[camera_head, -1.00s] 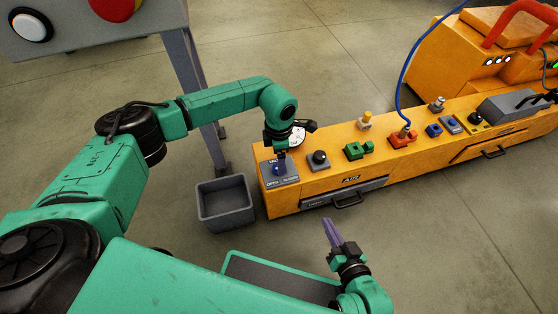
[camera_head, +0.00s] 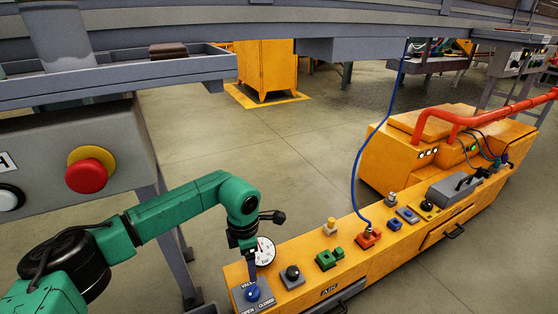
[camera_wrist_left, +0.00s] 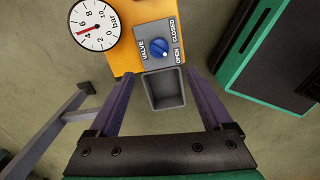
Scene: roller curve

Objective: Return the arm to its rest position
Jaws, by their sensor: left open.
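My left arm reaches in from the left in the head view. Its gripper (camera_head: 251,268) points down over the valve panel (camera_head: 240,302) at the near end of the orange air cabinet. The left wrist view shows the purple fingers (camera_wrist_left: 162,76) wide apart and empty. The blue valve knob (camera_wrist_left: 159,47) is beyond the fingertips, with nothing gripping it; it also shows in the head view (camera_head: 253,292). The knob's white mark lies toward the OPEN side. How far the fingers are from the panel is hard to tell. My right gripper is out of view.
The round gauge (camera_head: 265,251) stands close beside my left gripper. The orange cabinet (camera_head: 370,265) carries several knobs and connectors. A grey bin (camera_wrist_left: 150,90) is below the panel. A grey box with a red button (camera_head: 87,175) and overhead conveyor (camera_head: 270,25) are nearby.

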